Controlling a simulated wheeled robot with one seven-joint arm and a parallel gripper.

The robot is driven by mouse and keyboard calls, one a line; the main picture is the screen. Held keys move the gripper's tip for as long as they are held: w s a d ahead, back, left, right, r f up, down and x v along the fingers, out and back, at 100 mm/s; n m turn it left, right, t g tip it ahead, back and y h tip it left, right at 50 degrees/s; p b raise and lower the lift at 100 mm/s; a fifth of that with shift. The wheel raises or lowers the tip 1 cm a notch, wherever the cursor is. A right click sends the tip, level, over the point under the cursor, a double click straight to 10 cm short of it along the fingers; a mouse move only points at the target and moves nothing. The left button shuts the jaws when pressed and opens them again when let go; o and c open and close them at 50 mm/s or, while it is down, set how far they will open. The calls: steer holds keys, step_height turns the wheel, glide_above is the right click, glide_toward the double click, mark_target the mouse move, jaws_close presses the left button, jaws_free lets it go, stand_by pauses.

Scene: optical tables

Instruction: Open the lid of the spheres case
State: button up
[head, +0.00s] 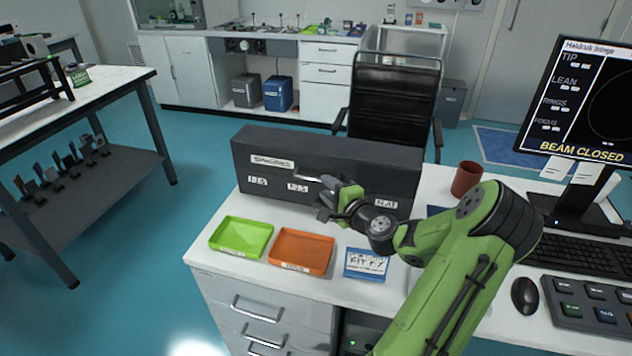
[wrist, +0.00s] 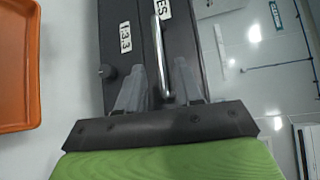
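The spheres case (head: 225,160) is a long dark grey box on the white desk, with a label reading SPHERES on its front and smaller labels below. Its lid looks shut. A metal bar handle (wrist: 161,50) on its front shows in the wrist view. My gripper (head: 328,197) is at the front of the case, near the handle. In the wrist view its two fingers (wrist: 158,85) are apart, one on each side of the handle's near end. I cannot tell whether they touch it. My gripper and forearm hide part of the case's front right.
A green tray (head: 241,237), an orange tray (head: 301,252) and a blue-edged card (head: 366,264) lie in front of the case. A red-brown cup (head: 466,179) stands right of it. A monitor (head: 585,100), keyboard and mouse (head: 525,295) are at the right. A chair (head: 392,105) stands behind.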

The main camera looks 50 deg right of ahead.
mark_target(317, 178)
steer(key=x, duration=0.6)
jaws_close()
